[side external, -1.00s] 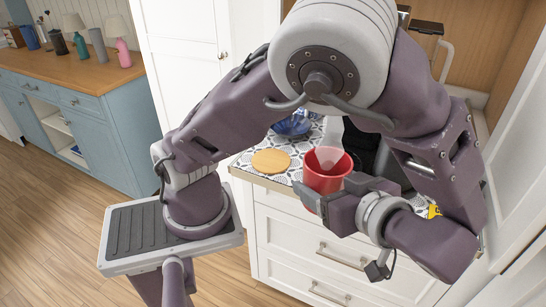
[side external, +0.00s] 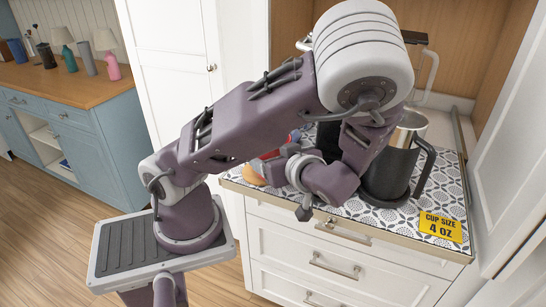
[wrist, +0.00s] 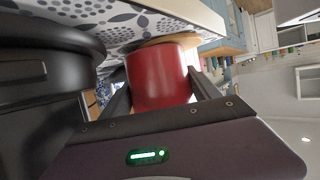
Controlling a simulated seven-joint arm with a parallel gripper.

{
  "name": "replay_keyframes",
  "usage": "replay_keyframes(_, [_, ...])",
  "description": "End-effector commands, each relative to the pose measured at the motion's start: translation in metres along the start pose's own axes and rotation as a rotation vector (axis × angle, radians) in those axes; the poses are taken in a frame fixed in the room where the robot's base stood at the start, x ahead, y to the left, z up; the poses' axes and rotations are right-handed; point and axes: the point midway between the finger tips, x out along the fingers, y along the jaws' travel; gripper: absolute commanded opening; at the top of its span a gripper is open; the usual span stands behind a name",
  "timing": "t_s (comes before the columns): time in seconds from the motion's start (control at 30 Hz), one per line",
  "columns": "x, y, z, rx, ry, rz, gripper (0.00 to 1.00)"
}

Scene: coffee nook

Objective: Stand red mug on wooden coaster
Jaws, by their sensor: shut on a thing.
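The red mug (wrist: 157,78) sits between the two dark fingers of my gripper (wrist: 158,92) in the wrist view, and my gripper is shut on it. In the side view only a small red part of the mug (side external: 269,155) shows behind my arm. The round wooden coaster (side external: 252,177) is mostly hidden there, with its tan edge at the counter's left end just below the mug. In the wrist view a strip of the coaster (wrist: 178,39) shows right against the mug's end. I cannot tell whether the mug touches it.
A black-and-steel jug (side external: 392,165) with a handle stands right of my gripper on the patterned counter (side external: 395,221). A dark body (wrist: 45,60) is close on the left in the wrist view. A yellow "cup size 4 oz" card (side external: 441,227) lies at the front right.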

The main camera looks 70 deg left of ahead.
Motion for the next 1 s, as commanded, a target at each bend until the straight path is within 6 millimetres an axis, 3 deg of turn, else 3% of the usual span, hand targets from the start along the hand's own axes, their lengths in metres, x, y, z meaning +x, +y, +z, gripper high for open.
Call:
replay_keyframes(0.23, [0.000, 0.000, 0.001, -0.001, 0.001, 0.000, 0.06])
replay_keyframes(0.27, [0.000, 0.000, 0.001, -0.001, -0.001, 0.000, 0.75])
replay_keyframes(0.37, [0.000, 0.000, 0.001, -0.001, -0.001, 0.001, 0.93])
replay_keyframes(0.73, [-0.008, 0.002, 0.001, -0.003, -0.002, 0.005, 0.93])
replay_keyframes(1.0, [-0.078, 0.002, 0.001, -0.003, -0.003, 0.009, 0.93])
